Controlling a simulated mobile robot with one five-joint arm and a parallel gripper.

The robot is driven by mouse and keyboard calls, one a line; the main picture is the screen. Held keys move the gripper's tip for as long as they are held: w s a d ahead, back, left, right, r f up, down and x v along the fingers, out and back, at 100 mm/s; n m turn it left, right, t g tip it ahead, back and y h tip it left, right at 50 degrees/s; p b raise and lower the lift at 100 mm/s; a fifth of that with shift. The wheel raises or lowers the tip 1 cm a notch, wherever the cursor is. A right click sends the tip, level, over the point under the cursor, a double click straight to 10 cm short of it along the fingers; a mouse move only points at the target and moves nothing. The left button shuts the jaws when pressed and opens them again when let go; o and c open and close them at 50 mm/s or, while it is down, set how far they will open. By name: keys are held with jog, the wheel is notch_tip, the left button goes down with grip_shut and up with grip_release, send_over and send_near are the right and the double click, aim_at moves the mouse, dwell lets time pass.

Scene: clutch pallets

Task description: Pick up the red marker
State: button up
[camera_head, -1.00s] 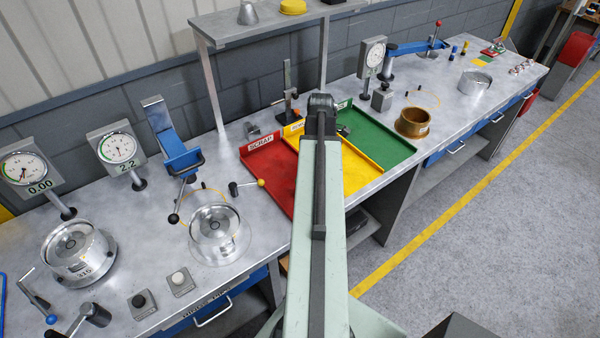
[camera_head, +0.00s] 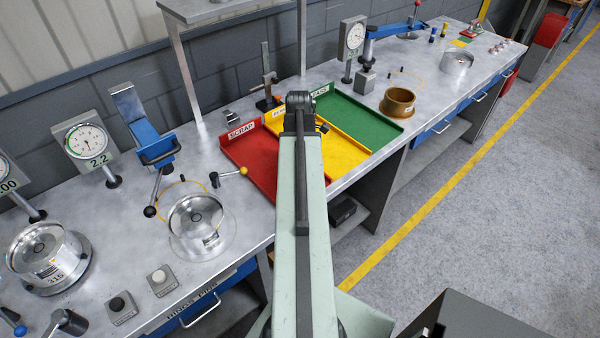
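I cannot make out a red marker in this view. My arm reaches forward over the trays. Only a small dark part of my gripper (camera_head: 322,127) shows at the right of the arm's end, in front of the yellow tray. The rest is hidden behind the arm, so its fingers and any contents cannot be seen.
The metal bench (camera_head: 120,220) carries red (camera_head: 252,150), yellow (camera_head: 345,155) and green (camera_head: 365,122) trays, a bronze ring (camera_head: 397,102), dial gauges (camera_head: 87,140) and a clamp (camera_head: 145,135). A shelf post stands behind the trays. The grey floor (camera_head: 480,220) at right is clear.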

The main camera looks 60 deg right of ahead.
jog(key=shift+f, duration=0.7)
jog(key=shift+r, duration=0.2)
grip_shut()
